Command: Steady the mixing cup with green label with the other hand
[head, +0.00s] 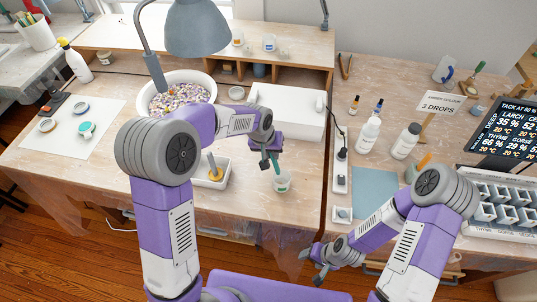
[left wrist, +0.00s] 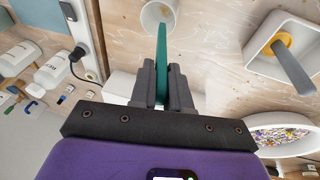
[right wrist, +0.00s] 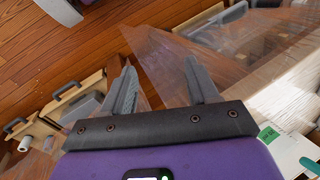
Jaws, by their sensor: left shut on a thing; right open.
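The mixing cup (head: 282,182), small and pale with green at its side, stands near the front edge of the left table. It also shows at the top of the left wrist view (left wrist: 153,14). My left gripper (head: 270,160) is shut on a flat green stick (left wrist: 161,60) just above and left of the cup. The stick's tip overlaps the cup's rim in the left wrist view; I cannot tell whether it is inside. My right gripper (head: 319,268) is open and empty, low in front of the tables, apart from the cup. The right wrist view shows nothing between its fingers (right wrist: 160,85).
A white square dish (head: 226,181) with a yellow-based tool stands left of the cup. A lamp (head: 195,28) and a bowl of chips (head: 148,92) are behind. Bottles (head: 368,135), a power strip (head: 341,165) and a blue mat (head: 392,185) lie right. Clear plastic sheeting (right wrist: 190,62) hangs near my right gripper.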

